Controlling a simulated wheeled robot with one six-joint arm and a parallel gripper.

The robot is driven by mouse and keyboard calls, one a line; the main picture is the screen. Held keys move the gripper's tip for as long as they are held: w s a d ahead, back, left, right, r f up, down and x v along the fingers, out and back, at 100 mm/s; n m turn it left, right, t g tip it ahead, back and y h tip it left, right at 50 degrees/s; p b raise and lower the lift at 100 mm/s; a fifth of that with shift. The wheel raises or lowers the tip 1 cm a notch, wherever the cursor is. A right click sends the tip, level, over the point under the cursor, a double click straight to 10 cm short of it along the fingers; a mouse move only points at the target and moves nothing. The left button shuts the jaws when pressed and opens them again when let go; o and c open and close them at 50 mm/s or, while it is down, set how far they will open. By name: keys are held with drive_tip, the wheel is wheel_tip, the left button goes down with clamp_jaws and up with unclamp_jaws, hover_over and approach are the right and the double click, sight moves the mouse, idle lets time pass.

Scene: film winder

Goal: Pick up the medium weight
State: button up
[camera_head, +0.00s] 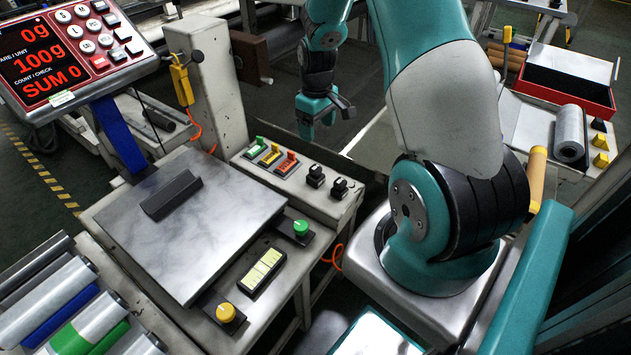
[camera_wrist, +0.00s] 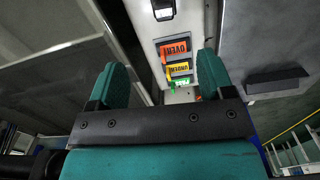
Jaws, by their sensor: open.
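My gripper (camera_head: 316,122) hangs in the upper middle of the head view, beyond the scale bench. Its two teal fingers stand apart in the wrist view (camera_wrist: 160,78), with nothing between them. Small yellow (camera_head: 600,141) and black (camera_head: 598,125) blocks stand in a row at the far right of the head view, beside a grey roll, well away from my gripper. They could be weights, but I cannot tell which one is medium. The wrist view does not show them.
The scale plate (camera_head: 150,235) carries a dark bar (camera_head: 171,194); its display (camera_head: 75,50) reads 0g. Coloured rocker switches (camera_head: 270,155) and black knobs (camera_head: 315,176) line the bench edge. A red-black open box (camera_head: 565,90) and grey roll (camera_head: 569,133) stand right.

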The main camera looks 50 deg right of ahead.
sight(316, 167)
wheel_tip(316, 167, down, 11)
drive_tip(key=shift+b, duration=0.35)
drive_tip(key=shift+a+f, duration=0.15)
drive_tip(key=shift+f, duration=1.2)
drive_tip(key=shift+a+f, duration=0.1)
drive_tip(key=shift+f, duration=1.25)
drive_tip(key=c, duration=1.2)
